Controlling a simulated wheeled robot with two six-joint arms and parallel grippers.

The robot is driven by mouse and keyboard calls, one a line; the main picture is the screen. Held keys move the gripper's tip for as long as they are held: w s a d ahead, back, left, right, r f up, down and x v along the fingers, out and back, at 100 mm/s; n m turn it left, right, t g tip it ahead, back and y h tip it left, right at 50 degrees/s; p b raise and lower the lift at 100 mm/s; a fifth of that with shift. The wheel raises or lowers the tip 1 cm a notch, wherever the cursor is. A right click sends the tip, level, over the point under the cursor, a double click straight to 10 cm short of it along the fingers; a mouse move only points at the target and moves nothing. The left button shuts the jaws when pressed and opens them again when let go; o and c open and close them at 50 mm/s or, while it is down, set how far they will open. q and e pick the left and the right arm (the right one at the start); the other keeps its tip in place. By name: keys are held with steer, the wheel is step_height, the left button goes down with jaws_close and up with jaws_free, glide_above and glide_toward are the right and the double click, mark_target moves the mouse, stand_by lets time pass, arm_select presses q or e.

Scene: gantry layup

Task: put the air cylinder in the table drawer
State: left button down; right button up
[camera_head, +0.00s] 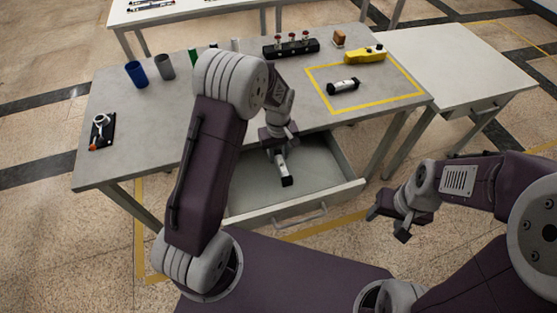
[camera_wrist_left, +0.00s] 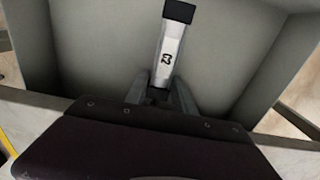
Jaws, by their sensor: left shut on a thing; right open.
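The air cylinder (camera_head: 283,168), a silver body with black ends, is in my left gripper (camera_head: 278,147). In the head view it is over the open table drawer (camera_head: 330,190), tilted with one black end toward the drawer front. In the left wrist view the cylinder (camera_wrist_left: 171,45) stands out between the two fingers (camera_wrist_left: 160,95), with the grey drawer interior (camera_wrist_left: 110,50) behind it. I cannot tell whether it touches the drawer floor. My right gripper (camera_head: 388,215) is open and empty, to the right of the drawer and apart from it.
A second silver-and-black cylinder (camera_head: 343,86) lies inside a yellow taped outline, near a yellow tool (camera_head: 364,54). Blue (camera_head: 136,74) and grey (camera_head: 165,66) cups and a black holder (camera_head: 102,131) are at the table's left. A black rack (camera_head: 291,47) stands at the back. The drawer looks otherwise empty.

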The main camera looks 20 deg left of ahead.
mark_target(279, 160)
arm_select(q)
steer(key=shift+w+a+f, duration=0.15)
steer(key=shift+w+f, duration=0.25)
steer(key=shift+w, duration=0.25)
step_height(279, 160, down, 4)
steer(key=shift+s+r+b, duration=0.1)
steer(key=shift+b, duration=0.3)
steer(key=shift+f, duration=0.2)
steer(key=c, duration=1.1)
jaws_free()
steer(key=shift+o, duration=0.2)
